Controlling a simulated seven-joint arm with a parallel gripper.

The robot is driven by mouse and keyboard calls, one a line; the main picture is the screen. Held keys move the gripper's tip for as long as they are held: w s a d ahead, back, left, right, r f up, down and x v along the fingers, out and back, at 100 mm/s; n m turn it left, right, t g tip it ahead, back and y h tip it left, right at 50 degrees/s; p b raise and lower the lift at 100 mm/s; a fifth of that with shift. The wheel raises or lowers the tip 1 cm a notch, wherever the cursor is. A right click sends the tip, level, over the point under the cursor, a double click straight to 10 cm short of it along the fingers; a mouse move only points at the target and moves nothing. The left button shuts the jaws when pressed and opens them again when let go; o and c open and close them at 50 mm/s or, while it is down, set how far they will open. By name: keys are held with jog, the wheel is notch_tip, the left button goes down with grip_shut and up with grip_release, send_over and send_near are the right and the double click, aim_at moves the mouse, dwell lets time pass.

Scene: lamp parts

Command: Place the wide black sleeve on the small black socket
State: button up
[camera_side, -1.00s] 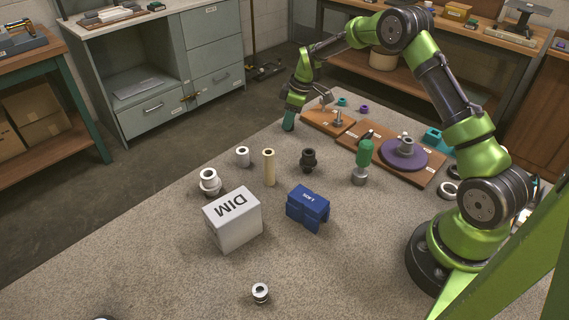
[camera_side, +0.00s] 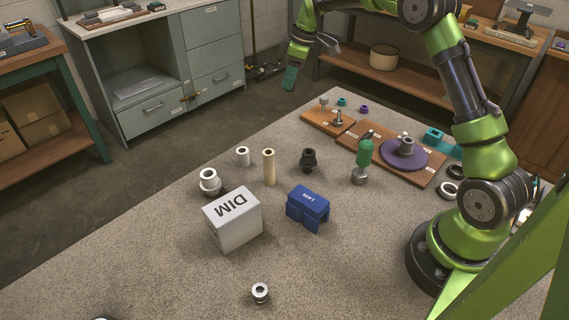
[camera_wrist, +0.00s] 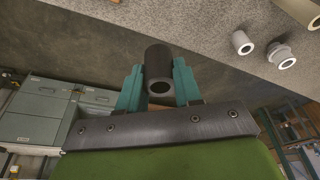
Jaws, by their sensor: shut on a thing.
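The wide black sleeve (camera_wrist: 158,66) is a dark hollow cylinder in the wrist view. It sits between the two teal fingers of my gripper (camera_wrist: 159,84), which are shut on it. In the side view my gripper (camera_side: 290,78) is raised at the upper middle, beyond the table's far edge in the picture, and the sleeve is not clearly seen there. A small black fitting (camera_side: 308,160), which looks like the small black socket, stands upright on the table, well below and apart from my gripper.
Around the fitting stand a cream tube (camera_side: 269,167), a white ring (camera_side: 243,156), a white collar (camera_side: 209,181), a white DIM box (camera_side: 233,219), a blue block (camera_side: 308,206) and a green-handled tool (camera_side: 362,163). Wooden boards with parts (camera_side: 428,180) lie at the right. The front table area is mostly clear.

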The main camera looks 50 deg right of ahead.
jog(key=s+a+r, duration=0.3)
jog(key=s, duration=0.4)
jog(key=s+a+r, duration=0.2)
jog(key=s+r, duration=0.2)
jog(key=s, duration=0.3)
jog(key=s+a+f+n, duration=0.1)
jog(key=s+a+f, duration=0.25)
jog(key=s, duration=0.55)
jog(key=s+a+f+n, duration=0.1)
jog(key=s+a+f, duration=0.1)
jog(key=s+f, duration=0.5)
send_over(304, 152)
jog(key=f, duration=0.1)
jog(key=s+d+f, duration=0.1)
jog(key=shift+f+y, duration=0.3)
jog(key=shift+f, duration=0.35)
jog(key=shift+f, duration=0.1)
